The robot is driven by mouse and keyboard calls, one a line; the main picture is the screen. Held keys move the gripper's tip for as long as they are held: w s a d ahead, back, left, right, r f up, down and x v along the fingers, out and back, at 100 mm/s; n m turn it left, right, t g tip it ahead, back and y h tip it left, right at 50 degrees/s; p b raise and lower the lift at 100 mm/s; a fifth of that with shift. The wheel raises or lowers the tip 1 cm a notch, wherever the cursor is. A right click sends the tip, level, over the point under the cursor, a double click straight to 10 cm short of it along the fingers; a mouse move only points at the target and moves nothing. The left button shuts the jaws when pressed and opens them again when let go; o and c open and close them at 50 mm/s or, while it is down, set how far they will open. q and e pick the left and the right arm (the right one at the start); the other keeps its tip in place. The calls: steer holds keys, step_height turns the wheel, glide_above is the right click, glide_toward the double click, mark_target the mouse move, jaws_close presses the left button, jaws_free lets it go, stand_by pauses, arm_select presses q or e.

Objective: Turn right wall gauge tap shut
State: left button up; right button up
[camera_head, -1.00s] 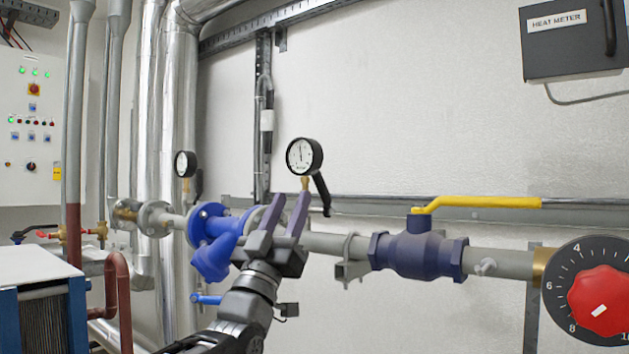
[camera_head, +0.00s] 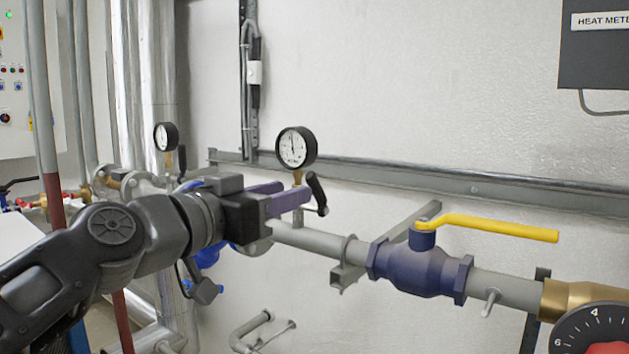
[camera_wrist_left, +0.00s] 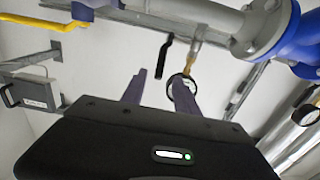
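The right wall gauge (camera_head: 296,147) is a round white dial with a black rim on a brass stem above the grey pipe. Its tap has a black lever (camera_head: 316,188), slanting close to upright just right of the stem. My left gripper (camera_head: 293,192) comes in from the left, with its two purple fingers pointing at the lever. In the left wrist view the fingers (camera_wrist_left: 159,76) are apart with nothing between them. The black lever (camera_wrist_left: 163,56) shows ahead of the gap, and one finger partly covers the gauge. I cannot tell whether a finger touches the lever. My right gripper is not in view.
A second gauge (camera_head: 166,136) stands further left. A blue valve (camera_head: 420,270) with a yellow handle (camera_head: 499,228) sits on the pipe to the right. A grey wall rail (camera_head: 420,181) runs behind.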

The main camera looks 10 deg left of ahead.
mark_target(315, 198)
arm_select(q)
steer(key=p+x, duration=0.2)
steer(key=x, duration=0.5)
steer(key=shift+w, duration=0.2)
steer(key=shift+w+d+p, duration=0.15)
steer(key=shift+w+p, duration=0.15)
steer(key=shift+w, duration=0.05)
steer(key=shift+c, duration=0.3)
jaws_close()
stand_by(0.6)
